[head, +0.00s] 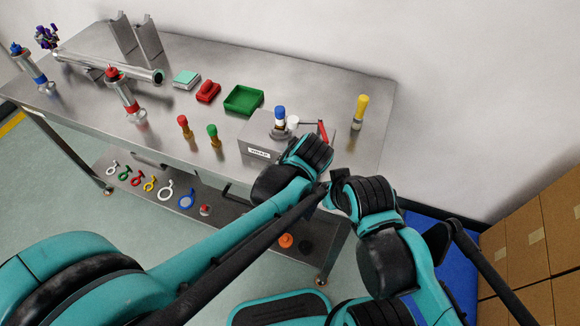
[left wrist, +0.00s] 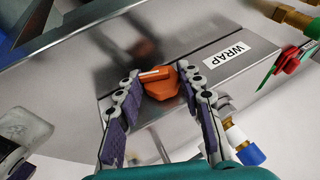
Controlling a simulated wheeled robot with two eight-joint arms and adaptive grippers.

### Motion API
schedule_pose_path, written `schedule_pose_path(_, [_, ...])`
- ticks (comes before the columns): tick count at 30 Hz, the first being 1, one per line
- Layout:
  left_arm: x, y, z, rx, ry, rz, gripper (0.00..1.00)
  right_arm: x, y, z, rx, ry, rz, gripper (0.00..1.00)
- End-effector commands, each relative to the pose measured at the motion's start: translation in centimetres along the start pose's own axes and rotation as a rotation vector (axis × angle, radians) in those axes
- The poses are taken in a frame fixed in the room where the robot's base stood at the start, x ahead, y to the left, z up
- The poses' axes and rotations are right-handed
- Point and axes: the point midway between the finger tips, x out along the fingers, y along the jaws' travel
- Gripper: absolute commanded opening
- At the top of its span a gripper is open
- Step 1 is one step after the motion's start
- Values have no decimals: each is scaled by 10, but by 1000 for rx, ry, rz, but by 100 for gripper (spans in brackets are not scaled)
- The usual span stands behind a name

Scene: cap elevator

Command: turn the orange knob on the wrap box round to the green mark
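The orange knob (left wrist: 162,86) with a white line on it sits on the face of the grey wrap box (left wrist: 205,78), beside the WRAP label. My left gripper (left wrist: 160,72) is around the knob, one purple-padded finger on each side. The fingers look open; contact is unclear. In the head view the wrap box (head: 259,137) stands on the steel table, and my left wrist hides the knob and the left fingers. I cannot make out the green mark. My right gripper (head: 328,188) is low beside the left wrist, its fingers too hidden to read.
A blue-and-white capped fitting (head: 280,117) and a red lever (head: 323,132) are at the box. A yellow-capped bottle (head: 360,111) stands to its right. A green tray (head: 243,100) lies behind. Cardboard boxes (head: 535,245) are at the far right.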

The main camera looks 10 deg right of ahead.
Motion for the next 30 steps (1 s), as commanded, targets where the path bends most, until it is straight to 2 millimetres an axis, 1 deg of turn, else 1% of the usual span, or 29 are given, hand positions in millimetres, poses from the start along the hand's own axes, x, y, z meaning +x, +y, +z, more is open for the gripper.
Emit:
schedule_pose_path(1, [0,-2,-1,0,1,-5,50,0,0,0,0,0,0,40])
schedule_pose_path(2, [0,-2,-1,0,1,-4,56,0,0,0,0,0,0,40])
schedule_pose_path(11, [-1,-1,0,0,0,-1,56,0,0,0,0,0,0,40])
schedule_pose_path(14, [-8,0,0,0,1,0,56,0,0,0,0,0,0,40])
schedule_pose_path(17, [-23,0,0,1,1,0,56,0,0,0,0,0,0,40])
schedule_pose_path(24, [-76,0,0,2,1,0,56,0,0,0,0,0,0,40])
schedule_pose_path(27, [-95,-1,0,1,1,0,56,0,0,0,0,0,0,40])
schedule_pose_path(30, [-108,-1,0,1,1,-1,56,0,0,0,0,0,0,40])
